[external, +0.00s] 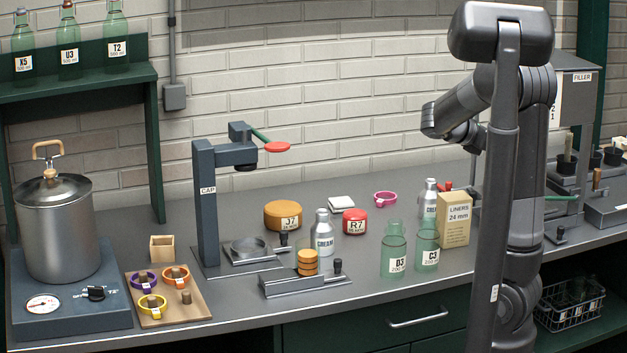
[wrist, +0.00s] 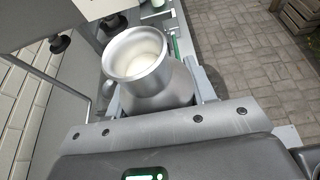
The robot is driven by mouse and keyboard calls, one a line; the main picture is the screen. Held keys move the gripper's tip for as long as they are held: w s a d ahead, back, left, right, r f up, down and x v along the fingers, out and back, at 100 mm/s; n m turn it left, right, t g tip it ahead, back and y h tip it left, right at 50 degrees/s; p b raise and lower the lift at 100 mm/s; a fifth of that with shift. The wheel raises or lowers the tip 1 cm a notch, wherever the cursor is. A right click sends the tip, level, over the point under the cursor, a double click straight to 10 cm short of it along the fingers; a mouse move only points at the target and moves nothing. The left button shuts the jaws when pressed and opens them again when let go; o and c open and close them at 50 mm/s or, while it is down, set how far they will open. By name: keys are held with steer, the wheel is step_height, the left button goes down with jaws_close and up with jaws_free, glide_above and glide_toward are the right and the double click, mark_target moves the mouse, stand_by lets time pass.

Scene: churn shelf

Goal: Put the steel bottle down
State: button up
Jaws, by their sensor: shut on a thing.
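The steel bottle (wrist: 170,88) shows in the wrist view, with a wide round open mouth and something whitish inside. It stands between the two fingers of my gripper (wrist: 153,93), which is shut on its body. The bottle's lower part is hidden behind the gripper. In the external view I cannot make out my gripper or the held bottle; my own arm and column cover that area. Two other steel bottles with cream labels stand on the counter, one in the middle (external: 322,232) and one behind the liners box (external: 430,190).
The filler (external: 575,100) stands at the right. The liners box (external: 454,220) and green glass bottles D3 (external: 394,255) and C3 (external: 427,248) stand left of my column. Dark knobs (wrist: 60,44) show at the wrist view's upper left. Paved floor (wrist: 250,60) lies beyond the counter edge.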

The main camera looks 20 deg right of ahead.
steer(key=s+d, duration=0.1)
steer(key=s, duration=0.1)
glide_above(460, 195)
step_height(460, 195, down, 7)
steer(key=shift+w+d+r, duration=0.1)
steer(key=shift+d+r, duration=0.05)
steer(key=shift+r, duration=0.05)
steer(key=shift+f, duration=2.05)
steer(key=shift+f, duration=0.1)
steer(key=o, duration=1.1)
steer(key=shift+o, duration=0.2)
